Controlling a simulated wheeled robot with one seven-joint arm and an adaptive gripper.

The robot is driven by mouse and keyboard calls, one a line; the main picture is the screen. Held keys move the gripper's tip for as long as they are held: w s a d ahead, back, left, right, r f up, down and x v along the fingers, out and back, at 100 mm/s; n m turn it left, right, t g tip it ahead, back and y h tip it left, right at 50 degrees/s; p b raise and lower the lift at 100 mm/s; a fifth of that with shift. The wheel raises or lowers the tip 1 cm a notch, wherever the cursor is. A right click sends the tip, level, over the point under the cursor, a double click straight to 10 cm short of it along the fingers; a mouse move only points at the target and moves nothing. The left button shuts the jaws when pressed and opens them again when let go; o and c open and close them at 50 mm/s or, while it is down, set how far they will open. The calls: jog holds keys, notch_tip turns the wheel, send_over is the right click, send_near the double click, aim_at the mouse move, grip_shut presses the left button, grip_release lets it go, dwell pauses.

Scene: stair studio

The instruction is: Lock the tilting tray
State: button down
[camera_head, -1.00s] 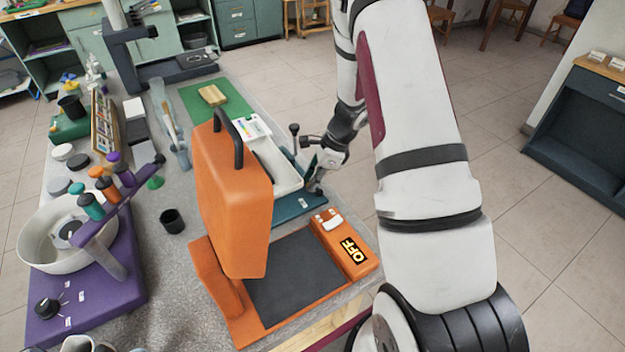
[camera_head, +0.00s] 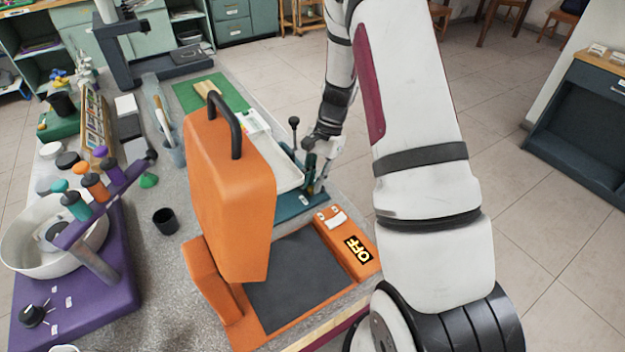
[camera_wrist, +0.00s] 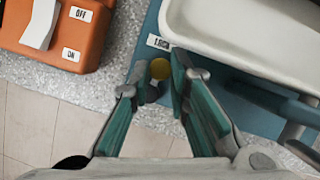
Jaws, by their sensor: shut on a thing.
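The tilting tray (camera_head: 283,170) is a white pan on a teal-blue base (camera_head: 300,205), behind the orange press in the head view. In the wrist view the white pan (camera_wrist: 245,30) is at upper right and the base (camera_wrist: 150,22) shows beside it. A small label, seemingly "LOCK" (camera_wrist: 158,42), is on the base. Just below the label is a round yellow knob (camera_wrist: 160,69). My gripper (camera_wrist: 161,76) is shut on this knob, with one teal finger at each side. In the head view my gripper (camera_head: 317,178) is at the base's right side; the knob is hidden there.
The orange press (camera_head: 232,190), with its lid raised and an "OFF" sign, stands in front of the tray. A black-knobbed lever (camera_head: 294,122) rises beside the pan. A green mat (camera_head: 205,92) lies behind. The table's right edge is close; open floor lies beyond.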

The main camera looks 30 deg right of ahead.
jog(key=shift+s+n, duration=0.1)
jog(key=shift+n, duration=0.4)
jog(key=c, duration=1.5)
grip_release()
